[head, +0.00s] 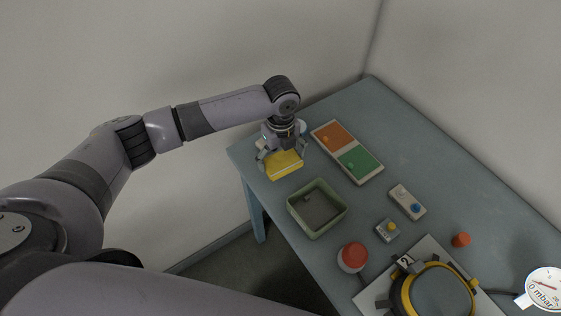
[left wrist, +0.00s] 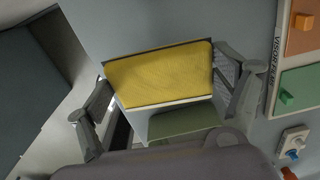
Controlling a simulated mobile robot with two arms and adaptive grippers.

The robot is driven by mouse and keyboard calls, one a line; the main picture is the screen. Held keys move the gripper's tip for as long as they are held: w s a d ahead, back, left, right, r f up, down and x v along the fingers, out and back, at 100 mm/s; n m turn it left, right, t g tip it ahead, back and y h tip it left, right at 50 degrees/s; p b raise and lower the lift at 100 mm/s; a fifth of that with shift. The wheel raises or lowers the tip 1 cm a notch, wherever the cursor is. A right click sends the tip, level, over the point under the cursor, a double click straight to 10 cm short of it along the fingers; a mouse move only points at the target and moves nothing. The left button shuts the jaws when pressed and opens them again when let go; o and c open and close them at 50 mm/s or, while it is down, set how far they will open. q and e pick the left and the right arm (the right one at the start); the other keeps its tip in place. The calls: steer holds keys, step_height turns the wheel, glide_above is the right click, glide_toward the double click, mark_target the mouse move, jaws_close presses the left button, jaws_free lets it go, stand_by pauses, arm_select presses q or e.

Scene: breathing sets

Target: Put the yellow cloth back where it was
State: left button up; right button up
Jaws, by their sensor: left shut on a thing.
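The yellow cloth (head: 286,167) is a flat folded pad near the table's far left corner. It also shows in the left wrist view (left wrist: 160,73), with a pale edge along its lower side. My left gripper (head: 281,157) is over it, with a finger at each side, and is shut on it. In the left wrist view the fingers (left wrist: 168,92) flank the cloth left and right. I cannot tell whether the cloth touches the table. My right gripper is not in view.
On the blue-grey table (head: 352,102), an open green bin (head: 341,211) stands just in front of the cloth. An orange-and-green tray (head: 347,150) lies to its right. A red-topped jar (head: 352,257), a mask (head: 404,297) and a gauge (head: 544,288) are nearer me.

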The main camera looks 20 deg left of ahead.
mark_target(280, 158)
arm_select(q)
step_height(280, 158, down, 3)
steer(key=shift+f+p, duration=0.1)
steer(key=shift+p, duration=0.65)
steer(key=shift+f, duration=0.2)
steer(key=o, duration=1.3)
steer(key=shift+f+b, duration=0.4)
steer(key=shift+b, duration=0.3)
steer(key=r, duration=0.1)
steer(key=r+b, duration=0.1)
steer(key=r, duration=0.1)
steer(key=r+b, duration=0.1)
steer(key=r, duration=0.1)
steer(key=shift+d+r, duration=0.15)
steer(key=shift+d, duration=0.1)
step_height(280, 158, up, 13)
steer(key=b, duration=0.2)
steer(key=shift+s+f, duration=0.15)
steer(key=shift+f, duration=0.05)
